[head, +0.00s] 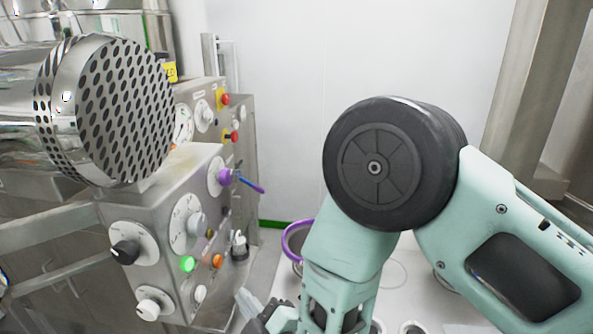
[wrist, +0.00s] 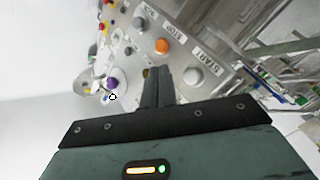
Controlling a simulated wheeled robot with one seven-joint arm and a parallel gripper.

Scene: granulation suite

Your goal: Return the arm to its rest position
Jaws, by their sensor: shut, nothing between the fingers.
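My gripper (wrist: 157,75) shows in the wrist view with its two dark fingers together and nothing between them. I cannot tell the exact gap to the panel. In the head view my teal arm is bent at a dark round joint and reaches down to the bottom edge, where the gripper is mostly cut off beside the panel.
The steel machine (head: 170,225) with knobs and lit buttons fills the left, topped by a perforated drum end (head: 125,110). A purple knob (head: 224,177) sticks out from it. A purple ring (head: 291,240) is behind my arm. A white worktop (head: 400,290) lies below; a steel column (head: 525,90) stands right.

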